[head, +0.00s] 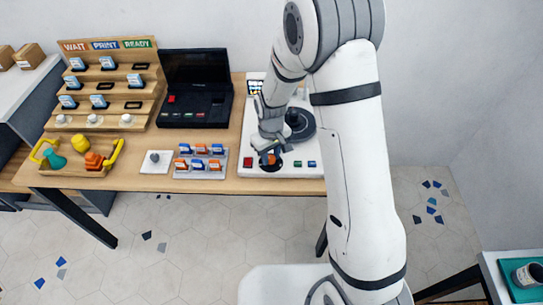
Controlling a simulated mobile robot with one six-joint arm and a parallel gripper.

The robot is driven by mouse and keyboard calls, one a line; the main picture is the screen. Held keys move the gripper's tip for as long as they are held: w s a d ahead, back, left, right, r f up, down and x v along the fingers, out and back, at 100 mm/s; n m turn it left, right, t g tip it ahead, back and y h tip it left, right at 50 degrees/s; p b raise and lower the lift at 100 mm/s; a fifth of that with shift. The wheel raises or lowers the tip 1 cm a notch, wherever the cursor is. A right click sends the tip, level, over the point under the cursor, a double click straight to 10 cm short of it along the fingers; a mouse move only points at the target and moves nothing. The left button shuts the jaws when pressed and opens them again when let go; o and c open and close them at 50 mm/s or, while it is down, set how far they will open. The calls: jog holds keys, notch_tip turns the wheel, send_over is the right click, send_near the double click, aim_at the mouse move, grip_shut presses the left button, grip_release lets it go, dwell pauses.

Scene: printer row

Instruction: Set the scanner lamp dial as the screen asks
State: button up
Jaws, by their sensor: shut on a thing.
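The scanner (300,171) is a white unit at the right end of the wooden table. Its small screen (254,87) shows coloured marks at the back left, partly behind my arm and too small to read. The lamp dial (271,160) shows as an orange part over a dark round base near the scanner's front edge. My gripper (267,149) reaches down from above and is shut on the dial, hiding most of it. The dial's pointer and scale marks cannot be made out.
A red button (248,162) lies left of the dial, a green button (298,163) and a blue button (311,163) right. A black round part (300,122) stands behind. Left are a cartridge tray (201,174), a black case (195,112) and a stepped wooden rack (108,44).

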aim_at(271, 158)
jog(key=m+b, duration=0.2)
jog(key=m, duration=0.3)
jog(key=shift+m, duration=0.3)
jog(key=m+b, duration=0.1)
jog(key=m, duration=0.4)
jog(key=shift+m, duration=0.3)
jog(key=o, duration=1)
jog(key=shift+c, duration=0.2)
jog(key=shift+r, duration=0.1)
notch_tip(271, 158, up, 8)
jog(key=shift+f, duration=0.15)
